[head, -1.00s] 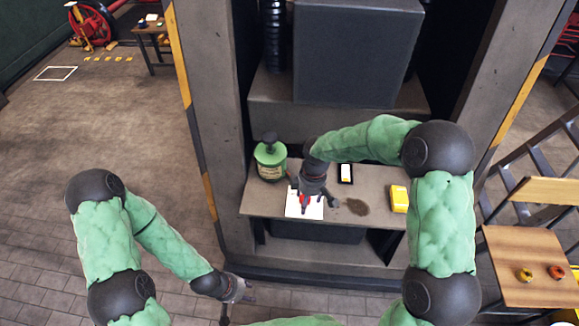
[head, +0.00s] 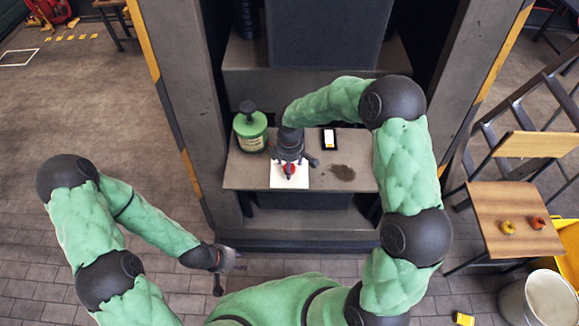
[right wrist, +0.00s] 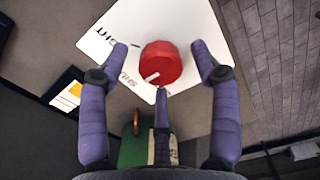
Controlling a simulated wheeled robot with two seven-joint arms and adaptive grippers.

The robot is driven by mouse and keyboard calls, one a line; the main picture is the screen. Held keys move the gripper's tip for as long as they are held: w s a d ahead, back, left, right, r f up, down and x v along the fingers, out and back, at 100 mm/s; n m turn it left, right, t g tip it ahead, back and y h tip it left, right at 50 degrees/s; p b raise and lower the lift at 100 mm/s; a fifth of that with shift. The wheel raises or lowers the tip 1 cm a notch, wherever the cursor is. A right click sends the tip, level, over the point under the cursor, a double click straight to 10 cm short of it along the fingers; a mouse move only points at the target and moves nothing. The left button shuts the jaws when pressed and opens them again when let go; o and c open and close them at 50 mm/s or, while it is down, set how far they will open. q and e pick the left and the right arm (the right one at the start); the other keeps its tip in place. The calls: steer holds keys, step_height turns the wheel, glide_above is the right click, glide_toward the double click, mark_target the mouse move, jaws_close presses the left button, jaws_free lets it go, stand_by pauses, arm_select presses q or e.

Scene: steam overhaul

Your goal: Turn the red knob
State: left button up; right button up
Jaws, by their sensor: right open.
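The red knob (right wrist: 160,64) is a round, faceted dial with a white pointer mark. It sits on a white plate (right wrist: 120,28) with dark, partly readable lettering. In the head view a bit of the knob (head: 289,170) shows at the tip of my right gripper (head: 288,174), above the white sheet-like plate (head: 302,181) on the shelf. My right gripper (right wrist: 160,72) is open. In the right wrist view two purple fingers flank the knob with gaps, and a third points at it from below. My left gripper (head: 230,268) looks open and empty, low and left of the shelf.
The shelf (head: 240,180) also holds a green bottle (head: 250,132), a dark device with a white face (head: 329,139) and a brown stain (head: 342,173). A wooden table (head: 510,215) and a bucket (head: 540,300) stand right. A yellow box (head: 463,319) lies low right.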

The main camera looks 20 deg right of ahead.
steer(key=shift+f, duration=0.3)
steer(key=c, duration=1.1)
steer(key=shift+c, duration=0.2)
steer(key=shift+m, duration=0.3)
steer(key=m+b, duration=0.1)
steer(key=m, duration=0.4)
steer(key=m+b, duration=0.1)
steer(key=m, duration=0.5)
steer(key=shift+s, duration=0.1)
steer(key=shift+m, duration=0.3)
